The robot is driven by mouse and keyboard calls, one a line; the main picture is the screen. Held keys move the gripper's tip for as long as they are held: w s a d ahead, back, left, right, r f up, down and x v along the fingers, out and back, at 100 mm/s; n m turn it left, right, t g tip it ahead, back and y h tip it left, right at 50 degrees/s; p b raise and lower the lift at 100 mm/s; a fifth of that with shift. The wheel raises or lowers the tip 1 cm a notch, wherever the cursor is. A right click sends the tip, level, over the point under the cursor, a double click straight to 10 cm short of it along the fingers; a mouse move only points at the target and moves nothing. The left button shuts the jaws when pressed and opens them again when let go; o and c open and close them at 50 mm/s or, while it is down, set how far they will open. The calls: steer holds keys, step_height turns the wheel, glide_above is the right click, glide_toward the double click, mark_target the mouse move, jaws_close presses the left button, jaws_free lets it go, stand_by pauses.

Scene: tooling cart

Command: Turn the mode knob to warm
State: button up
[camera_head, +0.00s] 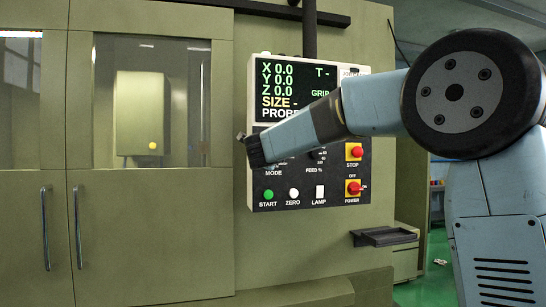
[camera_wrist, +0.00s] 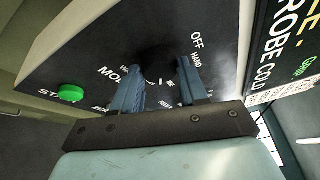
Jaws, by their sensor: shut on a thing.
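The mode knob (camera_wrist: 157,60) is a dark round knob on the black control panel, seen in the wrist view with white words around it; OFF and HAND are readable, others are partly hidden. My gripper (camera_wrist: 164,78) has its two blue fingers on either side of the knob and is shut on it. The knob's pointer direction cannot be made out. In the head view my gripper (camera_head: 256,150) is at the panel's left side, above the MODE label, and it hides the knob.
The control panel (camera_head: 335,190) also carries a green start button (camera_head: 268,195), a white zero button (camera_head: 293,194), a lamp switch (camera_head: 320,191), a feed knob (camera_head: 317,155), a red stop button (camera_head: 354,152) and a red power switch (camera_head: 353,187). A screen (camera_head: 300,90) is above.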

steer(key=m, duration=0.1)
steer(key=m+g+y, duration=0.1)
steer(key=m, duration=0.1)
steer(key=m+g, duration=0.1)
steer(key=m, duration=0.1)
steer(key=shift+w+d+f, duration=0.1)
steer(key=shift+d, duration=0.15)
steer(key=m+g+y, duration=0.1)
steer(key=m+y, duration=0.1)
steer(key=m, duration=0.2)
steer(key=shift+g+y, duration=0.3)
stand_by(0.5)
steer(key=o, duration=1.1)
steer(key=shift+r, duration=0.25)
steer(key=shift+c, duration=0.2)
steer(key=v, duration=1.3)
steer(key=shift+s+d, duration=0.2)
steer(key=shift+s, duration=0.15)
